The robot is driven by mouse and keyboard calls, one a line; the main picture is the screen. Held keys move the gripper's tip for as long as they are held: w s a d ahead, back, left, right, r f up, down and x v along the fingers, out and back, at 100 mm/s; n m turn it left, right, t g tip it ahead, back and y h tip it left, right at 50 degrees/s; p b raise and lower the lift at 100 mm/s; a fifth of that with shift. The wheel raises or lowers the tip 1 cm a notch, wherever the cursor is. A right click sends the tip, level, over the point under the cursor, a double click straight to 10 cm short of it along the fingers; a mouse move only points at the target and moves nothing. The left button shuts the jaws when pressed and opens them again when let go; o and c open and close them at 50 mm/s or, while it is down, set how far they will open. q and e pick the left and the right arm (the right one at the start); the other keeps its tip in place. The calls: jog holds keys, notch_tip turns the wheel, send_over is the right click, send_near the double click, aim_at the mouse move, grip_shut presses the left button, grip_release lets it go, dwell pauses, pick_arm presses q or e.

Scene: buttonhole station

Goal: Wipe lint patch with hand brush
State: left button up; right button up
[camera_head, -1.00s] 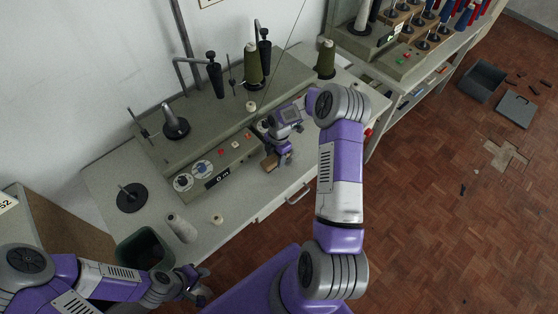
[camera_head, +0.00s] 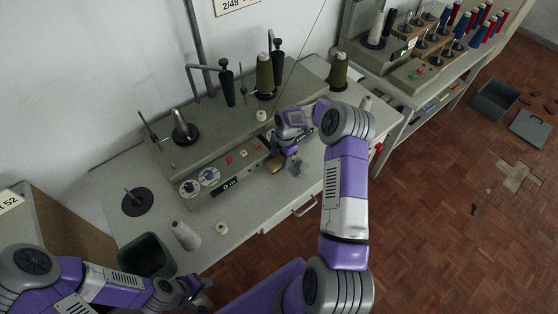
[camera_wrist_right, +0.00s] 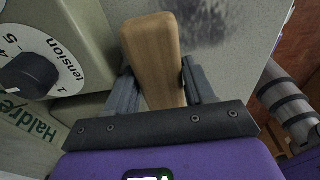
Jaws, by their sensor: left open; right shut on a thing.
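My right gripper (camera_head: 290,160) is low over the tabletop, close to the front of the sewing machine. It is shut on the hand brush (camera_head: 276,164), whose wooden handle (camera_wrist_right: 153,55) shows between the fingers in the right wrist view. The bristles are hidden, so I cannot tell whether they touch the table. The lint patch (camera_wrist_right: 205,22) is a dark grey smudge on the tabletop, just right of the handle in the wrist view. My left gripper (camera_head: 198,292) is open and empty, near the front edge beside the dark green bin.
The machine (camera_head: 215,125) with its dials and buttons stands right behind the brush. A white thread cone (camera_head: 185,236) and a small spool (camera_head: 222,228) stand at the table front, by the bin (camera_head: 147,258). The tabletop between the spool and my right gripper is clear.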

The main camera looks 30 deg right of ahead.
jog(key=shift+s+d+f+p, duration=0.15)
jog(key=shift+s+p, duration=0.15)
jog(key=shift+s, duration=1.55)
jog(key=shift+s+d+p, duration=0.1)
jog(key=shift+s+p, duration=0.2)
jog(key=shift+s, duration=1.55)
jog(key=shift+s+d+p, duration=0.15)
jog(key=shift+s+p, duration=0.25)
jog(key=shift+s, duration=1.25)
jog(key=shift+w+d, duration=0.15)
jog(key=shift+d, duration=0.65)
jog(key=shift+w+a+b, duration=0.15)
jog(key=shift+w+b, duration=0.25)
jog(key=shift+w, duration=1.4)
jog(key=shift+w+a+b, duration=0.15)
jog(key=shift+w+b, duration=0.25)
jog(key=shift+w, duration=1.35)
jog(key=shift+w+a+b, duration=0.15)
jog(key=shift+w+b, duration=0.65)
jog(key=shift+w, duration=0.95)
jog(key=shift+d, duration=0.9)
jog(key=shift+s+d, duration=0.1)
jog(key=shift+s, duration=1.75)
